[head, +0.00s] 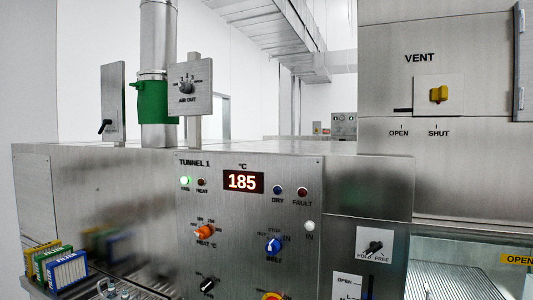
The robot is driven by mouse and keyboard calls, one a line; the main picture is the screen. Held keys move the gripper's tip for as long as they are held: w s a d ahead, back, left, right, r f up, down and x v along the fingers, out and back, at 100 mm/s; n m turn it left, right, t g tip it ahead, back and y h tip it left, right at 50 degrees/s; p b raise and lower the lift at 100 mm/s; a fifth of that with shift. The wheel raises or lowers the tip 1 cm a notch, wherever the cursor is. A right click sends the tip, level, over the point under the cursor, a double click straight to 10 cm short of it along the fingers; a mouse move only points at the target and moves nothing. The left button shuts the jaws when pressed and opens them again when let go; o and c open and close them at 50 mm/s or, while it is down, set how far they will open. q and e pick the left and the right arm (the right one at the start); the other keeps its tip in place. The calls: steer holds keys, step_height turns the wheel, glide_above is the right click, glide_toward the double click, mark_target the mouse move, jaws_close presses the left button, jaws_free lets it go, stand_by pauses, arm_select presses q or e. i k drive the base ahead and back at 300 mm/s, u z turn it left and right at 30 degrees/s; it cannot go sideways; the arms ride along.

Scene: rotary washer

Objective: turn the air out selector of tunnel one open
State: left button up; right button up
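The air out selector (186,88) is a small dark knob on a grey square plate (204,76) marked AIR OUT, on a post above the tunnel one cabinet. Small position marks curve over the knob; they and its exact pointing are too small to read surely. Beside the plate, a green collar (152,98) wraps a vertical metal duct (158,38). The tunnel one panel (215,270) below shows 185 on a red display (243,182) and a lit green lamp (185,181). I see neither gripper in the head view.
Another plate (113,90) with a black lever (105,126) stands left of the duct. The panel carries an orange knob (205,232) and a blue knob (273,245). A VENT cabinet with a yellow knob (438,94) stands right. Coloured boxes (66,271) sit lower left.

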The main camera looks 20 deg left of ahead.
mark_target(185, 88)
steer(key=u, duration=2.85)
steer(key=i, duration=0.65)
steer(key=z, duration=2.9)
